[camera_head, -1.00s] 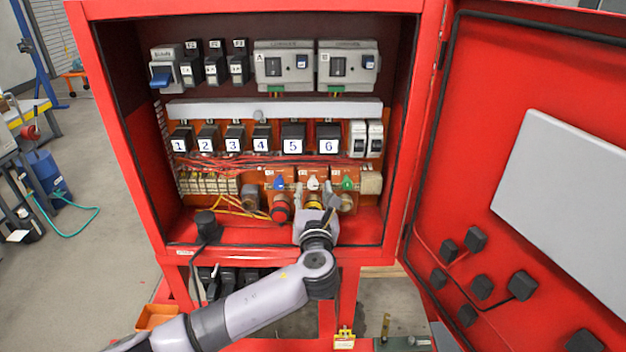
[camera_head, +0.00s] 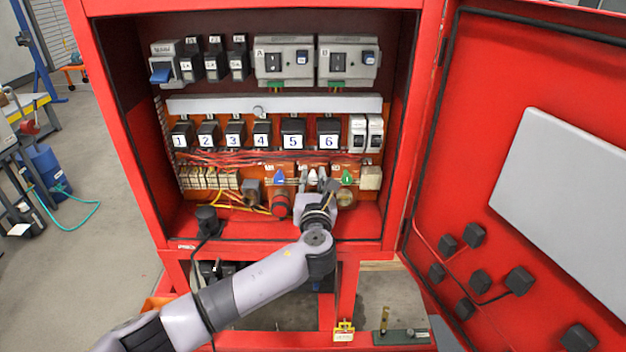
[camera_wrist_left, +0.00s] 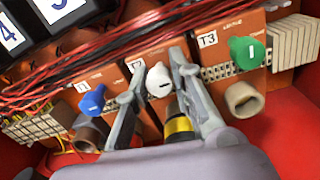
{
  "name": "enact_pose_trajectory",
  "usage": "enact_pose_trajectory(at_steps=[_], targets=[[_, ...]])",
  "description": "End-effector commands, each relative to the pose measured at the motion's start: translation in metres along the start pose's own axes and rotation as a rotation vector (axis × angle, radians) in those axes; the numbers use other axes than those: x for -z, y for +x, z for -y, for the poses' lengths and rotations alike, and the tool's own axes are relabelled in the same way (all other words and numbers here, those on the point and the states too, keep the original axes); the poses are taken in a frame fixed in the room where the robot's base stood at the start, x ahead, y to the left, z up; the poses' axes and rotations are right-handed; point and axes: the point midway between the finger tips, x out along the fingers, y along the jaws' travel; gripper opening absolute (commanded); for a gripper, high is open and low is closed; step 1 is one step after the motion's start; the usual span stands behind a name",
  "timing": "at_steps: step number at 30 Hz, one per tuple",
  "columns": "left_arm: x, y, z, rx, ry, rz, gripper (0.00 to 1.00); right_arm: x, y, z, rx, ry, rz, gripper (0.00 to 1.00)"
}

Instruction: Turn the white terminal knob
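The white terminal knob (camera_wrist_left: 158,82) is on the orange T2 panel in the left wrist view, with a dark mark on its face. In the head view the white knob (camera_head: 312,176) is small and partly covered by my gripper. My left gripper (camera_wrist_left: 157,66) has one finger on each side of the knob, with visible gaps between fingers and knob, so it is open around it. In the head view the left gripper (camera_head: 316,180) reaches into the red cabinet from below. Contact with the panel cannot be told. My right gripper is not in view.
A blue knob (camera_wrist_left: 92,101) on the left and a green knob (camera_wrist_left: 245,52) on the right flank the white one. A yellow-and-black fitting (camera_wrist_left: 179,125) sits below it. Red wires (camera_wrist_left: 110,45) run above. The cabinet door (camera_head: 480,180) stands open at right.

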Motion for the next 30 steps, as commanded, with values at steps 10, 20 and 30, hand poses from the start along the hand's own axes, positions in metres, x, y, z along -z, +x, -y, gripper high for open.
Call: enact_pose_trajectory(at_steps=[10,20,30], targets=[[0.000,0.000,0.000,0.000,0.000,0.000,0.00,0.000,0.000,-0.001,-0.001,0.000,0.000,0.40],[0.001,0.000,0.001,0.001,-0.028,-0.002,0.00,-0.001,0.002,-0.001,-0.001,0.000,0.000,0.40],[0.003,-0.001,0.001,0.002,-0.228,-0.008,0.00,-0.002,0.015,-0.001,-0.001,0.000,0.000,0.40]])
